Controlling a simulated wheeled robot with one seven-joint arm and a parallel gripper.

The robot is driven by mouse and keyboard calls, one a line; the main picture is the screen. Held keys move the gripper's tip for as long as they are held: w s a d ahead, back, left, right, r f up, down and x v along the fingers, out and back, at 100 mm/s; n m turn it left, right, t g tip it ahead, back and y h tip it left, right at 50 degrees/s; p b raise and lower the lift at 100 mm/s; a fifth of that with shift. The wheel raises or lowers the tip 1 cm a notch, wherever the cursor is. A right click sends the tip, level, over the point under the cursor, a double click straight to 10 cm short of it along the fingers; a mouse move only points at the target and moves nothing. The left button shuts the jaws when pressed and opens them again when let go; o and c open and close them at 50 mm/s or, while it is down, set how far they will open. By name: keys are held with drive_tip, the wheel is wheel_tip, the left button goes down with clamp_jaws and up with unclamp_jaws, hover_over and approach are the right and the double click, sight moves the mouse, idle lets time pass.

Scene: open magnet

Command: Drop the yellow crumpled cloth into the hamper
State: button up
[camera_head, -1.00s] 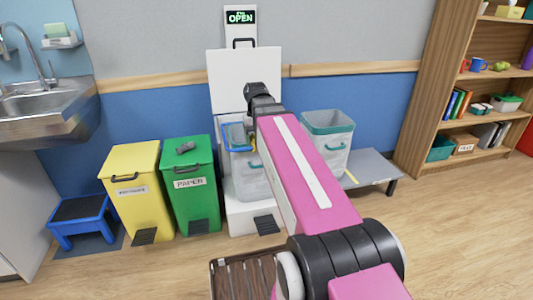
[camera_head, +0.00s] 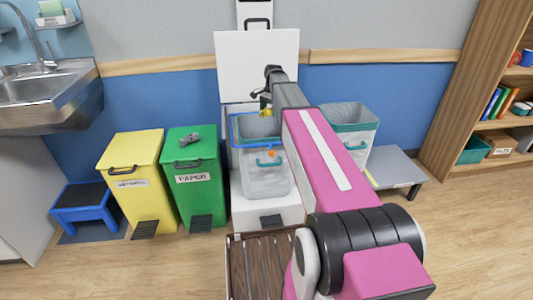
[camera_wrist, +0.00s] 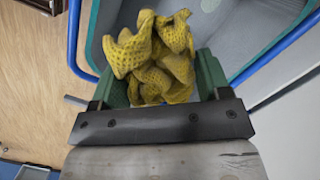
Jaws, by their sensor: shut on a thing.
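The yellow crumpled cloth (camera_wrist: 155,55) is held between the green fingers of my gripper (camera_wrist: 160,78) in the wrist view.
A second grey bin with a teal rim (camera_head: 358,128) stands to the right on a low grey bench (camera_head: 392,168). Left are a green lidded PAPER bin (camera_head: 195,210) with a grey lump on top, a yellow lidded bin (camera_head: 145,203) and a blue step stool (camera_head: 83,205).

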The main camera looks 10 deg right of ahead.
drive_tip(key=w, duration=0.1)
drive_tip(key=w+f+m, duration=0.1)
drive_tip(key=w, duration=0.1)
drive_tip(key=shift+w+f+m, duration=0.15)
drive_tip(key=shift+f+m, duration=0.15)
drive_tip(key=shift+f, duration=0.1)
wheel_tip(320, 180, down, 6)
drive_tip(key=shift+r, duration=0.1)
drive_tip(key=o, duration=1)
drive_tip(key=shift+w+d+r, duration=0.1)
drive_tip(key=shift+d+r, duration=0.15)
drive_tip(key=shift+r, duration=1.5)
drive_tip(key=shift+w+d+r, duration=0.15)
drive_tip(key=shift+d+r, duration=0.1)
drive_tip(key=shift+r, duration=1.55)
drive_tip(key=shift+w+d+r, duration=0.1)
drive_tip(key=shift+d+r, duration=0.15)
drive_tip(key=shift+r, duration=1.5)
